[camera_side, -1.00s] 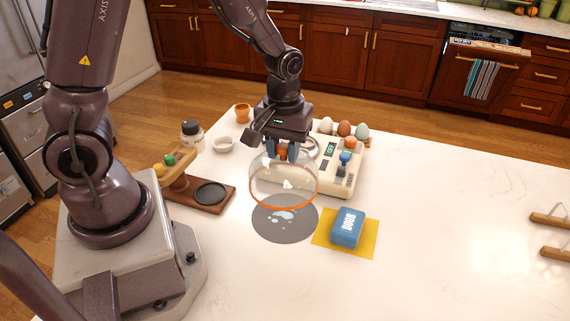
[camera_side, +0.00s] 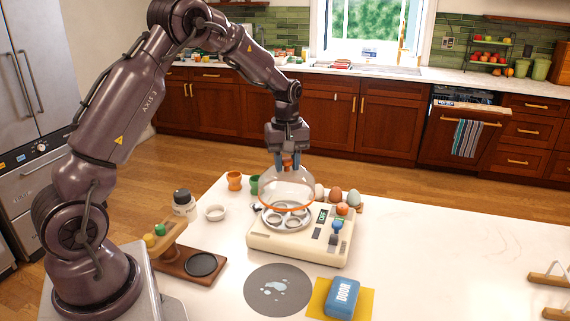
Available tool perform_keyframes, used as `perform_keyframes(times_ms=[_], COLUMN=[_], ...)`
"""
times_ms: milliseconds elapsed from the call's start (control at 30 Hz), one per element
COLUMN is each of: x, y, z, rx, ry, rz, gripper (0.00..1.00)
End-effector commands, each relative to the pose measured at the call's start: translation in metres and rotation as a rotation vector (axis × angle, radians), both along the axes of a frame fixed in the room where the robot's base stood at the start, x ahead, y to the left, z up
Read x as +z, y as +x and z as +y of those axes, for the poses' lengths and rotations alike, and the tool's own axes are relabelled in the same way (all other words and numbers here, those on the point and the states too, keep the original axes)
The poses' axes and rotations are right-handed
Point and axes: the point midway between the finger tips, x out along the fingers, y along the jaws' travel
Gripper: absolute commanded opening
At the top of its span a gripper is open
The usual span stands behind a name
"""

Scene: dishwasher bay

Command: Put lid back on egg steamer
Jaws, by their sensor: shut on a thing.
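My gripper (camera_side: 287,163) is shut on the orange knob of the clear domed lid (camera_side: 288,187), which has an orange rim. The lid hangs level above the cream egg steamer (camera_side: 285,241), over its round metal egg tray (camera_side: 286,215). A thin gap seems to show between the orange rim and the tray, though the exact height is hard to tell. The steamer has a small green-lit display, a blue-topped lever and an orange knob on its right side.
A grey round mat (camera_side: 278,290) with wet patches lies in front of the steamer. A blue sponge box (camera_side: 342,297) sits on a yellow cloth at right. Eggs (camera_side: 336,195) stand behind the steamer. The right counter is mostly clear.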

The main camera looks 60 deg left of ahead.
Motion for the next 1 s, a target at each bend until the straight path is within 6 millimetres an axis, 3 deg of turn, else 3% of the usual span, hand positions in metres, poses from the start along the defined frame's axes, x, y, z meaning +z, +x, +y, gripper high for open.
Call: perform_keyframes(times_ms=[500,1000], x=[-0.047,-0.054], y=[-0.001,0.000], z=[0.000,0.000], rx=[-0.002,-0.002], ry=[0.000,0.001], rz=[0.002,0.000], gripper=[0.05,0.05])
